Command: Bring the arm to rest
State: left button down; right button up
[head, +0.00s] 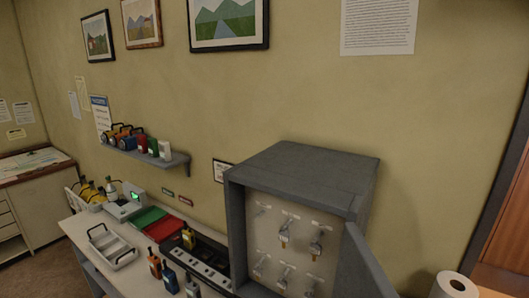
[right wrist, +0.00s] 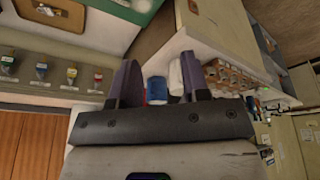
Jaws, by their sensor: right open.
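My right gripper (right wrist: 158,85) shows in the right wrist view. Its two dark fingers stand apart, and nothing is held between them. A blue and red item (right wrist: 156,92) and a white item (right wrist: 176,75) show behind the gap, and I cannot tell how far off they are. Neither gripper is in the head view. My left gripper is in no view.
In the head view a grey key cabinet (head: 300,168) stands open, with keys on hooks inside. A charger rack (head: 203,262), white tray (head: 112,247), red folder (head: 163,229) and green folder (head: 147,218) lie on the counter. A wall shelf (head: 150,160) holds several items. A paper roll (head: 455,285) is at lower right.

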pick_arm(q)
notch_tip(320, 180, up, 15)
jog(key=p, duration=1.3)
pick_arm(e)
notch_tip(320, 180, up, 15)
jog(key=shift+a, duration=0.1)
